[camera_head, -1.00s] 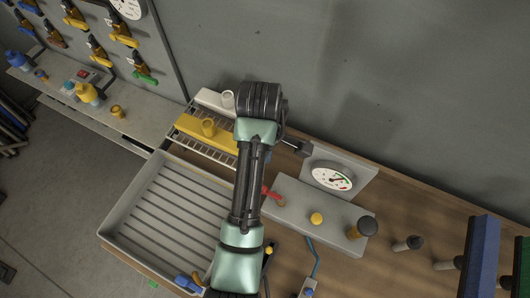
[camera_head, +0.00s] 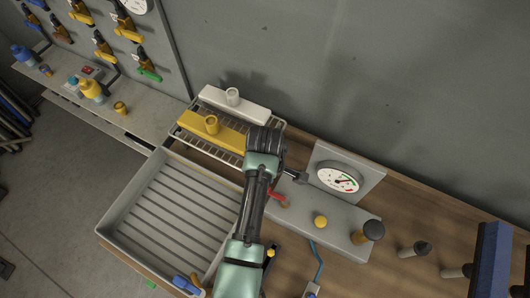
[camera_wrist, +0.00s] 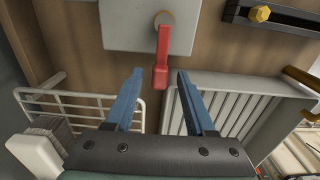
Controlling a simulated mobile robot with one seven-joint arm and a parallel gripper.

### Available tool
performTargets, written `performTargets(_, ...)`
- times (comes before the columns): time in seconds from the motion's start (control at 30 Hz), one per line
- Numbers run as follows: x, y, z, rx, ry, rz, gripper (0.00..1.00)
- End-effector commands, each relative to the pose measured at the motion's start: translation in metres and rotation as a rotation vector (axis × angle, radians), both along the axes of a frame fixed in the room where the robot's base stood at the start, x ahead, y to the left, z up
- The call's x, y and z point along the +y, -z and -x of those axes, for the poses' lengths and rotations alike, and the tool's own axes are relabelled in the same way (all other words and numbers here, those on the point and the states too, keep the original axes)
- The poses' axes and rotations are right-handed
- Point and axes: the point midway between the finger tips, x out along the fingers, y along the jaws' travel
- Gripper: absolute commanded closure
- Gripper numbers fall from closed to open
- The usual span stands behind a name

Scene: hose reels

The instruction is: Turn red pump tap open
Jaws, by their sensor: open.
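The red tap (camera_wrist: 161,62) is a lever hanging from a round brown pivot on a grey block in the wrist view. The lever points towards my gripper. My gripper (camera_wrist: 160,74) is open, with its two blue fingers on either side of the lever's lower end in the picture. Whether they are level with it in depth I cannot tell; no contact shows. In the head view the red tap (camera_head: 277,196) lies at the left end of the grey pump block (camera_head: 300,204), close beside my arm. The fingers cannot be made out there.
A pressure gauge (camera_head: 338,178) stands behind the pump block, and a yellow knob (camera_head: 320,221) sits on it. A grey ribbed tray (camera_head: 165,215) is to the left. A wire rack (camera_head: 231,135) with white and yellow pieces stands behind. A dark-topped post (camera_head: 370,233) is at the right.

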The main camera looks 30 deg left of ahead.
Motion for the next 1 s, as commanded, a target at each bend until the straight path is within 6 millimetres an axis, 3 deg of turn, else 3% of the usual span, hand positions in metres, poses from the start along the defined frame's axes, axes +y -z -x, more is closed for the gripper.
performTargets(0.23, 0.0, 0.0005, 0.0, 0.0, 0.0, 0.0, 0.47)
performTargets(0.53, 0.0, 0.0002, -0.0002, -0.001, 0.0, 0.0, 1.0)
performTargets(1.0, 0.0, -0.0001, -0.0003, -0.001, 0.0, 0.0, 1.0)
